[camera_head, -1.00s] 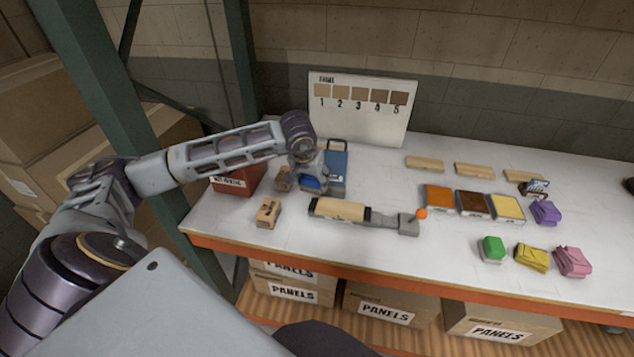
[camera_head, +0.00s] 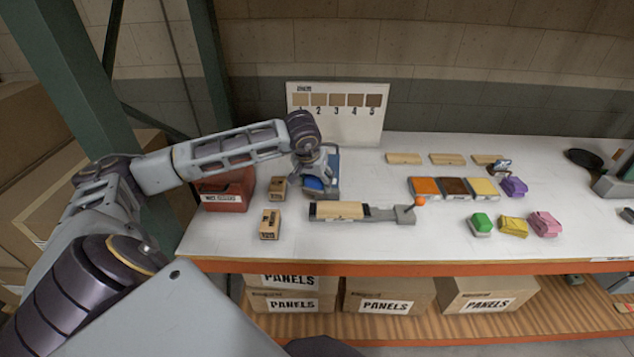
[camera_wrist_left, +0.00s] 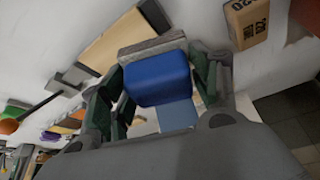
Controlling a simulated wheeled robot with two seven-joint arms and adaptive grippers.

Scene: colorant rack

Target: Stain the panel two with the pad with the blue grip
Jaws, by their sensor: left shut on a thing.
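My left gripper (camera_head: 315,178) is shut on the pad with the blue grip (camera_head: 313,184). In the left wrist view the blue grip (camera_wrist_left: 158,80) sits between the fingers, with a grey-brown pad edge above it. I cannot tell whether the pad touches the table. A pale wooden panel (camera_head: 338,210) lies in a grey holder with an orange-knobbed lever (camera_head: 405,214), just in front of the gripper. Three more panels lie at the back: left (camera_head: 404,158), middle (camera_head: 447,158) and right (camera_head: 488,159). No panel number is readable. My right gripper is out of view.
Two labelled blocks (camera_head: 270,223) and a red box (camera_head: 226,190) stand left. A numbered shade board (camera_head: 350,128) stands behind.

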